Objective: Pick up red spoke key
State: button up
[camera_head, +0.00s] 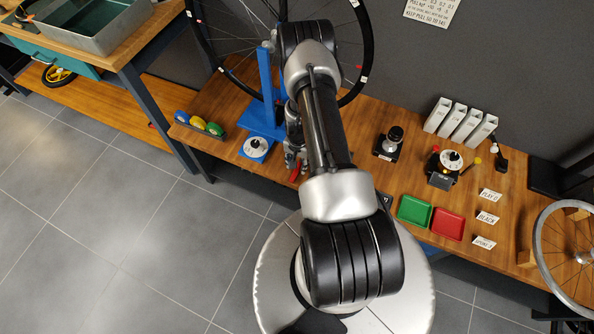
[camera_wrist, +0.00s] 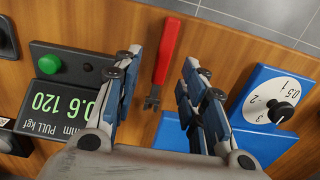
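The red spoke key (camera_wrist: 166,50) lies on the wooden bench, with a long red handle and a dark metal end toward my gripper. In the head view a small red part of it (camera_head: 295,174) shows near the bench's front edge, beside my arm. My gripper (camera_wrist: 162,60) is open, its two fingers on either side of the key in the wrist view. No contact with the key shows, and I cannot tell the height of the fingers above it. In the head view my gripper (camera_head: 293,155) is partly hidden by my arm.
A blue dial unit (camera_wrist: 277,100) lies right of the key and a green-button display box (camera_wrist: 65,95) left. A blue truing stand (camera_head: 266,85) holds a wheel behind. A green tray (camera_head: 414,211) and a red tray (camera_head: 448,224) sit to the right.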

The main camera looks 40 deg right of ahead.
jog(key=f+b, duration=0.1)
jog(key=f, duration=0.3)
jog(key=shift+w, duration=0.2)
jog(key=shift+c, duration=0.5)
grip_shut()
